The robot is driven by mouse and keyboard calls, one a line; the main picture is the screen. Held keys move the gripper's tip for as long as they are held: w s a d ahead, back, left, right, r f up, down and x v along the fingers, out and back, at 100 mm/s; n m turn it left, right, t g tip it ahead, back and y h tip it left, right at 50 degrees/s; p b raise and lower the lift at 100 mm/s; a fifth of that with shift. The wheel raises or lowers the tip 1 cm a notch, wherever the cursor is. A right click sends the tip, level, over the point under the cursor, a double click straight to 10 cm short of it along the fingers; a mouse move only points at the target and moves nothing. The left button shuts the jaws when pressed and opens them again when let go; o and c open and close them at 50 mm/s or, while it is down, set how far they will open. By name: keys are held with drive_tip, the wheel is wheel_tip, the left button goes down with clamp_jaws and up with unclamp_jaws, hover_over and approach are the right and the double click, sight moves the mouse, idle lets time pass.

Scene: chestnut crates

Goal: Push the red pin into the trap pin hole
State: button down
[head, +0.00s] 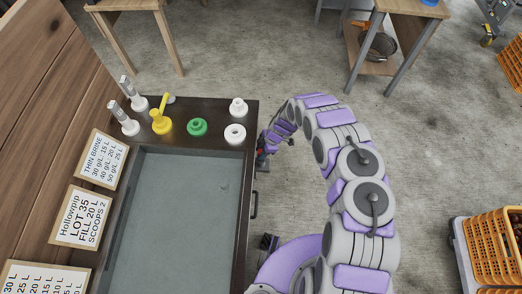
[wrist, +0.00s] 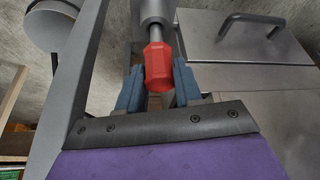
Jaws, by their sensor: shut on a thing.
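The red pin (wrist: 158,68) has a faceted red head and a grey shaft, seen in the wrist view. Its shaft runs up to a grey cylindrical fitting (wrist: 155,12) at the top edge. The hole itself is hidden, and I cannot tell how deep the shaft sits. My gripper (wrist: 157,80) is shut on the red head, with one blue finger on each side. In the head view my gripper (head: 263,152) is small and partly hidden, low beside the right side of the dark-framed basin (head: 250,130).
A metal box with a bar handle (wrist: 255,25) stands at the right in the wrist view. In the head view, white, yellow and green fittings (head: 197,127) stand on the basin's back ledge. A crate of chestnuts (head: 490,240) is at the right. Concrete floor lies open between.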

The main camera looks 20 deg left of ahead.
drive_tip(key=shift+f+b, duration=0.55)
drive_tip(key=shift+f, duration=1.3)
drive_tip(key=c, duration=0.7)
unclamp_jaws()
drive_tip(key=p+v, duration=0.5)
drive_tip(key=v, duration=1.2)
drive_tip(key=shift+w, duration=0.1)
